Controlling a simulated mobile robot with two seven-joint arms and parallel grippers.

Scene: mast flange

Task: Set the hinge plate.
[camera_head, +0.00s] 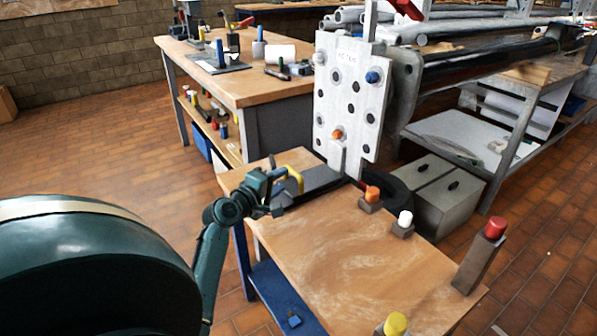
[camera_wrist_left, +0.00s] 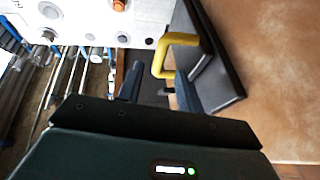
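A flat dark block (camera_head: 322,180) with a yellow handle (camera_head: 293,177) lies on the wooden table against the foot of an upright pale metal plate (camera_head: 347,118) with holes and coloured bolt heads. I cannot tell for sure which piece is the hinge plate. My left gripper (camera_head: 280,188) is beside the yellow handle. In the left wrist view its two fingers are spread (camera_wrist_left: 158,82), and the yellow handle (camera_wrist_left: 160,58) shows just beyond and between the tips. The dark block (camera_wrist_left: 220,72) lies to the right. My right gripper is in no view.
On the wooden table (camera_head: 330,255) stand small blocks with an orange (camera_head: 372,193), a white (camera_head: 405,218), a red (camera_head: 495,228) and a yellow top (camera_head: 395,324). The middle of the table is clear. A workbench (camera_head: 240,85) stands behind; a pipe rack (camera_head: 480,60) is at right.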

